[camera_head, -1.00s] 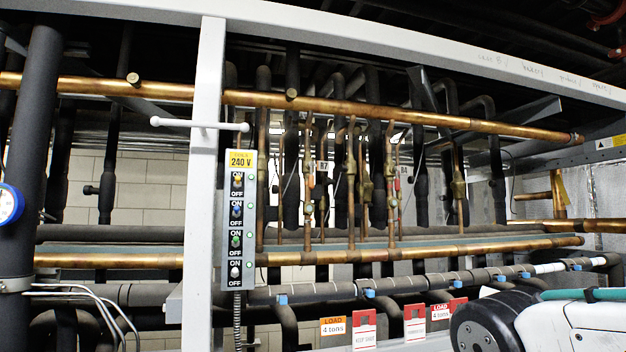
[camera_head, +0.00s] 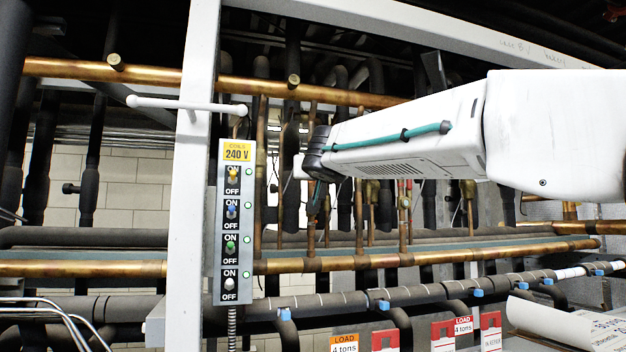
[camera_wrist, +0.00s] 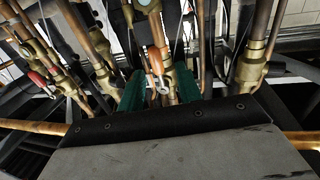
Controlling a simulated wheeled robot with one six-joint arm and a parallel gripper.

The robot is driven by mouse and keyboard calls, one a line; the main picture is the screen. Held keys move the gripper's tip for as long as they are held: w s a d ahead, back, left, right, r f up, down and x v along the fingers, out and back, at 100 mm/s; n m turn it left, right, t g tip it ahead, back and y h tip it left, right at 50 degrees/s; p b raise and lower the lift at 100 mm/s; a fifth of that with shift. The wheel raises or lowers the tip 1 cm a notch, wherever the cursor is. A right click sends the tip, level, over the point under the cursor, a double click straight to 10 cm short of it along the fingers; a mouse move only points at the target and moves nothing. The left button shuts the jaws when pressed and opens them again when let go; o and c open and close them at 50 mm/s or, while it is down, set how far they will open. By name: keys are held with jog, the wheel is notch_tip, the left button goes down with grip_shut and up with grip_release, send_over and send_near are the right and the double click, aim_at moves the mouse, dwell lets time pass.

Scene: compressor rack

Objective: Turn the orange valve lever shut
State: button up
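In the wrist view, two green fingers of my gripper (camera_wrist: 160,80) stand apart, pointing at a brass valve on a copper pipe. A small orange lever (camera_wrist: 155,62) with a pale metal end shows between the fingers, with gaps visible on both sides. Whether either finger touches it I cannot tell. In the head view, my gripper (camera_head: 317,190) is at the copper pipes just right of the switch box, seen side-on. The lever cannot be made out there, behind my gripper and arm.
Another valve with a red handle (camera_wrist: 38,78) is at left in the wrist view. Brass valves and copper pipes stand close on both sides. In the head view, a switch box (camera_head: 236,220) hangs on a white post (camera_head: 190,180) left of my gripper. A horizontal copper pipe (camera_head: 350,262) runs below.

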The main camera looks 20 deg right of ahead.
jog(key=w, duration=0.1)
jog(key=w+d, duration=0.1)
jog(key=w, duration=0.3)
jog(key=shift+d, duration=0.25)
grip_shut()
